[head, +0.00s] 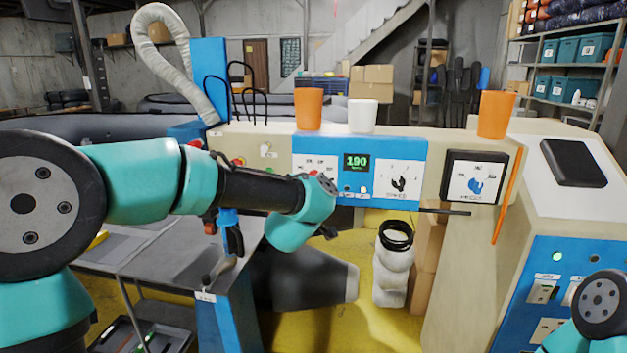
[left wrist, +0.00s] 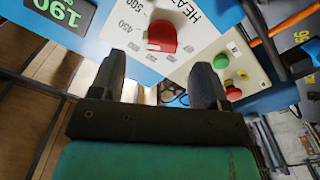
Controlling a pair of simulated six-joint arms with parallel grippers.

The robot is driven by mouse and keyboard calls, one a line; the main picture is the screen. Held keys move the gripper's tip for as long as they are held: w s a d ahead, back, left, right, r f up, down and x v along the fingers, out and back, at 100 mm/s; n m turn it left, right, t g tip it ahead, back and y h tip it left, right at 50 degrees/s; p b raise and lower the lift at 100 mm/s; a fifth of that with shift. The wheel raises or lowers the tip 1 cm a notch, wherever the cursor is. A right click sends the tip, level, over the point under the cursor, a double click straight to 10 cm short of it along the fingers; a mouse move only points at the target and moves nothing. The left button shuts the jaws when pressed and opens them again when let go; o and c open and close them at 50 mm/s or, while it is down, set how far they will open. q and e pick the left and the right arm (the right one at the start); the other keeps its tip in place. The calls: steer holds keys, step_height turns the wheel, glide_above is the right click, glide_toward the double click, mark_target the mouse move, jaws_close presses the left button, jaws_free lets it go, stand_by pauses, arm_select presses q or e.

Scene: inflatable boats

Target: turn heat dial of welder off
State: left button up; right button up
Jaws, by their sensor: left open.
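The welder's blue front panel (head: 419,147) holds a green readout (head: 356,161) showing 190. The heat dial is a red knob (left wrist: 162,36) on a white scale marked HEAT in the left wrist view. In the head view my left gripper (head: 325,186) is in front of the left white scale (head: 313,163) and hides its knob. In the left wrist view the left gripper (left wrist: 158,75) is open and empty, its fingers short of the red knob and apart from it. The knob's exact setting is hard to read. My right gripper is out of view.
A black-handled dial (head: 398,184) and a boxed blue dial (head: 475,185) sit to the right. Orange cups (head: 309,108) and a white cup (head: 362,116) stand on the welder's top. Green and red buttons (left wrist: 221,61) are near the heat dial.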

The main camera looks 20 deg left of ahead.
arm_select(q)
steer(key=shift+w+a, duration=0.2)
steer(key=shift+w, duration=2.35)
steer(key=shift+c, duration=0.5)
steer(key=c, duration=0.8)
